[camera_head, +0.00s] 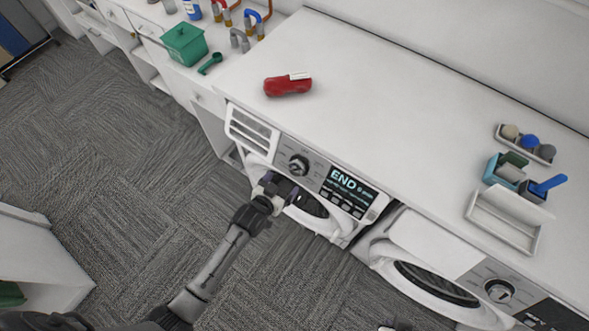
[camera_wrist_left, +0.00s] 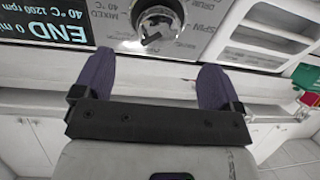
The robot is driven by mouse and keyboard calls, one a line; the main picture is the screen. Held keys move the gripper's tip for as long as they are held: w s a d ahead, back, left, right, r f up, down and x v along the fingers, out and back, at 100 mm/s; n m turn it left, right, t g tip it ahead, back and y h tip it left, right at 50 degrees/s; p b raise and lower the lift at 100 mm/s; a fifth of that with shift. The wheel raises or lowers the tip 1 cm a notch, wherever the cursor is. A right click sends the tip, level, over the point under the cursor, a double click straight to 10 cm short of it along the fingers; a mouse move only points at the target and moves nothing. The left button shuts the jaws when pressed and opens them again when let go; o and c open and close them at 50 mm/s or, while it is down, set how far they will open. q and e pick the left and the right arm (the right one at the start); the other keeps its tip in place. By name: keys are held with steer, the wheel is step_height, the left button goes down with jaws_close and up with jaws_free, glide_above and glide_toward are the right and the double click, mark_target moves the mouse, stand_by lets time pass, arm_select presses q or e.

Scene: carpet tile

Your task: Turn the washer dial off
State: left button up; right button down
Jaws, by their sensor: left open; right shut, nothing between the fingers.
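The washer dial (camera_head: 299,165) is a round dark knob with a silver front on the left washer's control panel (camera_head: 318,172), beside a lit display (camera_head: 347,188) reading END. In the left wrist view the dial (camera_wrist_left: 157,18) is at the top middle, cut by the frame edge, beyond the fingertips. My left gripper (camera_head: 281,186) is just in front of the panel, below the dial in the head view. Its purple fingers (camera_wrist_left: 153,78) are spread with nothing between them, apart from the dial. My right gripper cannot be made out.
A second washer (camera_head: 440,272) stands to the right. Carpeted floor (camera_head: 130,170) in front of the washers is open. A small fragment shows at the bottom edge.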

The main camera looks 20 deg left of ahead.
mark_target(294, 171)
arm_select(q)
steer(key=x, duration=0.8)
steer(key=shift+w+d+f, duration=0.1)
steer(key=shift+w+f, duration=0.1)
steer(key=shift+w, duration=0.15)
steer(key=shift+c, duration=0.2)
steer(key=c, duration=0.9)
